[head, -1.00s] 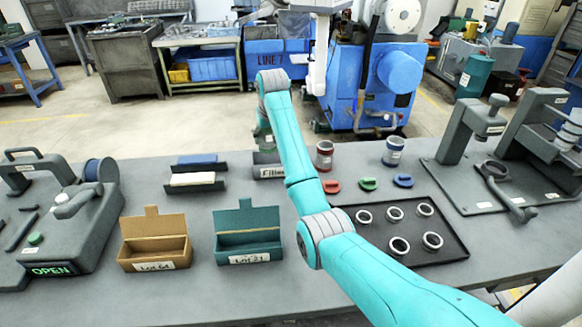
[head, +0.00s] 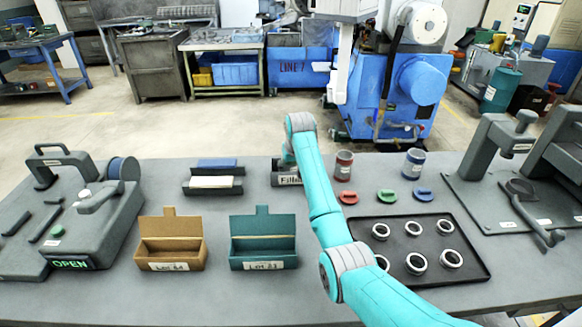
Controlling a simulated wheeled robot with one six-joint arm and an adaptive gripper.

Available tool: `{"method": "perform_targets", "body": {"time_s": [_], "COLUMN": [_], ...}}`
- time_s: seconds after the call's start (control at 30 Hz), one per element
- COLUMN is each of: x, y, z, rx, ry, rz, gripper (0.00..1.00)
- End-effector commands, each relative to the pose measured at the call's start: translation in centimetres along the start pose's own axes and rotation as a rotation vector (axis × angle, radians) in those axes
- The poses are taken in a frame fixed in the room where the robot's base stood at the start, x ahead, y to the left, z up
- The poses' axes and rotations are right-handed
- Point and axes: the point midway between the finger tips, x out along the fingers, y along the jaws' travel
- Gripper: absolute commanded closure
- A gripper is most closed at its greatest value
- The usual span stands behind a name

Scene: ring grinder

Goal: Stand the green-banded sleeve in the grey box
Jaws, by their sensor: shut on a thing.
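The grey box (head: 283,181), with a label reading "Fille…", stands toward the back of the bench, partly covered by my arm. My gripper (head: 289,161) is at the back of this box, mostly hidden by my own wrist and arm. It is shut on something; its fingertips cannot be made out. The green-banded sleeve is not visible anywhere on the bench. A red-banded sleeve (head: 343,165) and a blue-banded sleeve (head: 413,163) stand upright to the right, with a gap between them. Whether the held sleeve is inside or above the box cannot be seen.
Red (head: 348,197), green (head: 387,195) and blue (head: 422,194) pieces lie before the sleeves. A black tray (head: 468,272) holds several rings. A brown box (head: 170,265), a teal box (head: 263,263) and a machine showing "OPEN" (head: 70,264) stand left. A grey press (head: 482,160) stands right.

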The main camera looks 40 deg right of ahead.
Motion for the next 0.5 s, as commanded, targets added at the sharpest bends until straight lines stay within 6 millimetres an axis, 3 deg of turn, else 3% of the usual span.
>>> {"method": "perform_targets", "body": {"time_s": [0.13, 0.17, 0.27, 0.5], "x": [0.0, 0.05, 0.04, 0.0], "y": [0.0, 0.0, 0.0, 0.0], "z": [0.0, 0.05, 0.04, 0.01], "rx": [0.0, 0.0, 0.0, 0.0], "ry": [0.0, -0.001, -0.001, -0.001], "rz": [0.0, 0.0, 0.0, 0.0], "gripper": [0.8, 0.34, 0.1, 0.1]}}
